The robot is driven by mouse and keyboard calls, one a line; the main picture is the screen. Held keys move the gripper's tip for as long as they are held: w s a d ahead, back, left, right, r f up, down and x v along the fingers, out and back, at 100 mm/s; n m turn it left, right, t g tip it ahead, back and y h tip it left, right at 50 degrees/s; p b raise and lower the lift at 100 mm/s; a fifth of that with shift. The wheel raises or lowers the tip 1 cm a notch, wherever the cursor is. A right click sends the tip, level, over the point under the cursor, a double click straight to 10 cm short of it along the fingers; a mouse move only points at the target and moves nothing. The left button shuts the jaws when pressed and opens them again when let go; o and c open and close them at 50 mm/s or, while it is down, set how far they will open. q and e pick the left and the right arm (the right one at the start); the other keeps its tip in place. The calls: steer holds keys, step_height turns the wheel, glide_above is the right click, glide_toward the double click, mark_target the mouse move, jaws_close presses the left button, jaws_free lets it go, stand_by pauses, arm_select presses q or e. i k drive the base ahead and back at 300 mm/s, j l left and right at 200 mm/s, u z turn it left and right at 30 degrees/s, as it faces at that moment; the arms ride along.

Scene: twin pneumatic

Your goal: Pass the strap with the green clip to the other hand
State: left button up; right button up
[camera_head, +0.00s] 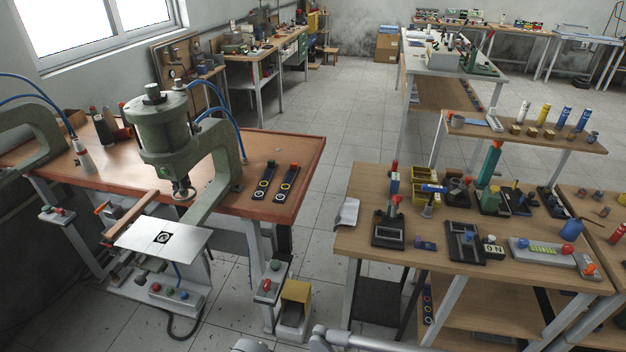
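Two dark straps with ring-shaped marks lie side by side on the brown press bench, the left strap (264,182) and the right strap (287,184). Each has a small coloured piece at its far end. Neither of my grippers shows; only grey parts that look like my arm links appear at the bottom edge.
A green pneumatic press (165,130) stands on the brown bench (240,203) beside the straps. A wooden table (375,260) at right carries several devices and bins. A yellow-topped pedal box (295,292) stands on the floor. Tiled floor is free between the benches.

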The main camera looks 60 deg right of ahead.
mark_target(260, 194)
steer(key=z, duration=1.95)
